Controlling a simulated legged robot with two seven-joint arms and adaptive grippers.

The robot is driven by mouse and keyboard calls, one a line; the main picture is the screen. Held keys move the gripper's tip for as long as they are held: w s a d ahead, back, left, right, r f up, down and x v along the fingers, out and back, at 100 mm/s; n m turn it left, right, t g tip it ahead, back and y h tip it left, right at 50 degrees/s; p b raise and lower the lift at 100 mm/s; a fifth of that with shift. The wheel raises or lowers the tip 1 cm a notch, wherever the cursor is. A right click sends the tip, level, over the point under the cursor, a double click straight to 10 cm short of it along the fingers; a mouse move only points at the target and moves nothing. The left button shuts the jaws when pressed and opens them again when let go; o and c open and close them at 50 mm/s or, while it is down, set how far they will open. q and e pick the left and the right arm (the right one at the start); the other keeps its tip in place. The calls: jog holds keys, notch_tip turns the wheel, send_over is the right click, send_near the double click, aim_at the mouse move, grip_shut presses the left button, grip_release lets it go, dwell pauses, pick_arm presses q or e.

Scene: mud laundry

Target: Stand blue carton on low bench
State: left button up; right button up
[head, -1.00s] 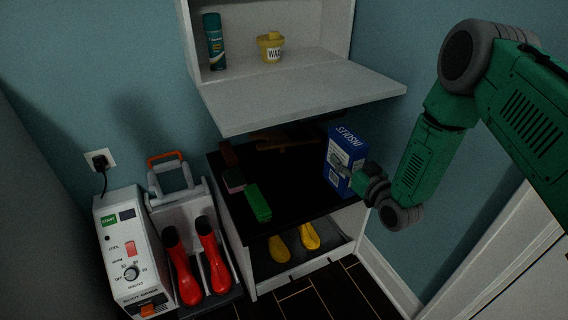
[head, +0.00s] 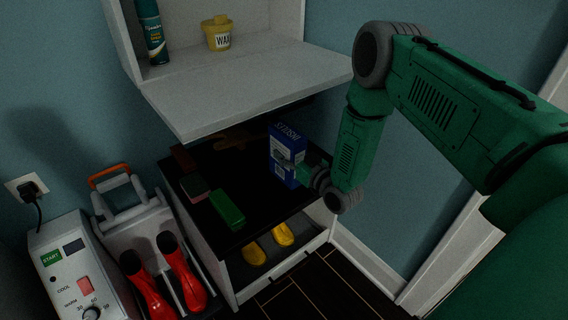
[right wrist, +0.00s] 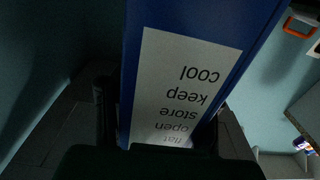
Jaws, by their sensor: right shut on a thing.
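The blue carton (head: 287,147) stands about upright at the right part of the low bench's black top (head: 262,205). I cannot tell whether its base touches the top. My right gripper (head: 294,169) is shut on the carton from the right front side. In the right wrist view the carton (right wrist: 258,25) fills the middle, with a white label reading upside down, between my dark fingers (right wrist: 160,125). Its lower end is hidden there. My left gripper is not in view.
A green brush (head: 227,210) and a pink-topped block (head: 195,187) lie on the bench's left part. Brown items lie at the back. An open white flap (head: 240,88) overhangs the rear. Yellow boots (head: 283,235) sit below, red boots (head: 182,275) at left.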

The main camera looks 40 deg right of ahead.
jog(key=f, duration=0.1)
jog(key=f+b, duration=0.1)
jog(key=shift+a+f, duration=0.2)
jog(key=shift+f, duration=0.2)
jog(key=shift+d+f, duration=0.2)
jog(key=shift+f, duration=0.05)
jog(key=shift+d, duration=0.45)
jog(key=shift+f, duration=0.1)
jog(key=o, duration=1.2)
jog(key=shift+a+r, duration=0.25)
jog(key=shift+a, duration=0.2)
jog(key=shift+s+d, duration=0.1)
jog(key=shift+s, duration=0.2)
jog(key=s+d+p, duration=0.1)
jog(key=s+p, duration=0.3)
jog(key=s, duration=0.7)
jog(key=s+a+f+g, duration=0.8)
jog(key=s+a+g, duration=0.2)
jog(key=s+r+g+h, duration=0.1)
jog(key=s+g, duration=0.6)
jog(key=s, duration=1)
jog(key=shift+a+h, duration=0.3)
jog(key=shift+a, duration=0.15)
